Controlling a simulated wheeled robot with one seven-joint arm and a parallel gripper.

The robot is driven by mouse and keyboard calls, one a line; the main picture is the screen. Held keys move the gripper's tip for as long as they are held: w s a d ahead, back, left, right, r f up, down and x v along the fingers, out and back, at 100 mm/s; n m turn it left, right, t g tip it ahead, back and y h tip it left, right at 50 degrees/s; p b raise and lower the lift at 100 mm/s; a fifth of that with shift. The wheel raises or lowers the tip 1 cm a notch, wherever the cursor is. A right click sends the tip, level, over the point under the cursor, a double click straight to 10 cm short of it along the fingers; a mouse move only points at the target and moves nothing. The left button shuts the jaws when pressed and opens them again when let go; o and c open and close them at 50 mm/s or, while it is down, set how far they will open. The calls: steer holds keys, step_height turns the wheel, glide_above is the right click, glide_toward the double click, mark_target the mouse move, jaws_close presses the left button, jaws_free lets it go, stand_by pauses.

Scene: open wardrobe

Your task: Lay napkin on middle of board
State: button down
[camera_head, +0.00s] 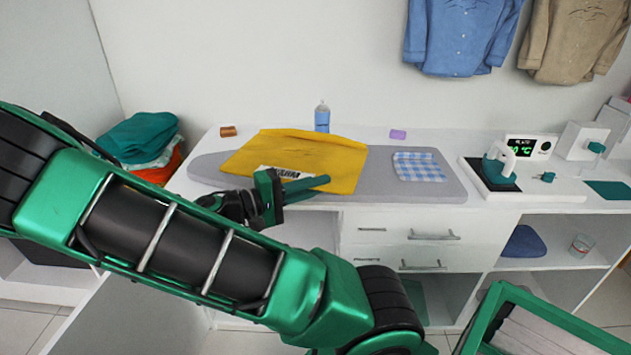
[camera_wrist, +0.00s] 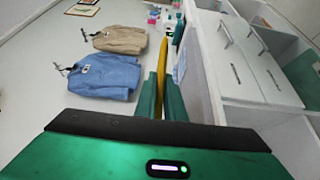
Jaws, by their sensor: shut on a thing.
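A blue-and-white checked napkin (camera_head: 421,166) lies flat on the right part of the grey board (camera_head: 385,188). A larger yellow cloth (camera_head: 318,153) with a white lettered label covers the left and middle of the board. My gripper (camera_head: 318,184) is at the front edge of the yellow cloth, well left of the napkin. It is shut on the yellow cloth; in the wrist view, a thin yellow strip shows between the green fingers of my gripper (camera_wrist: 166,92).
A blue bottle (camera_head: 322,118), a brown block (camera_head: 228,131) and a purple block (camera_head: 398,134) stand behind the board. A green-handled iron (camera_head: 499,165) stands on a white station at right. Folded clothes (camera_head: 141,140) are stacked at left. Shirts (camera_head: 461,35) hang above.

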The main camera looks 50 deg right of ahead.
steer(key=shift+s+a+f+m+g+y, duration=0.1)
steer(key=shift+s+f+m+g+y, duration=0.1)
steer(key=shift+s+m+g, duration=0.3)
steer(key=shift+s+f+m+g+y, duration=0.2)
steer(key=shift+s+g, duration=0.1)
steer(key=shift+s, duration=0.3)
steer(key=shift+w+d+f, duration=0.65)
steer(key=shift+d+f, duration=1.05)
steer(key=shift+f, duration=0.05)
steer(key=shift+w+d+f, duration=0.65)
steer(key=shift+d+f, duration=1)
steer(key=shift+f, duration=0.1)
steer(key=shift+w+d+f, duration=0.65)
steer(key=shift+d+f, duration=1.05)
steer(key=shift+f, duration=0.05)
steer(key=c, duration=2)
jaws_free()
steer(key=shift+f, duration=0.1)
steer(key=shift+o, duration=0.8)
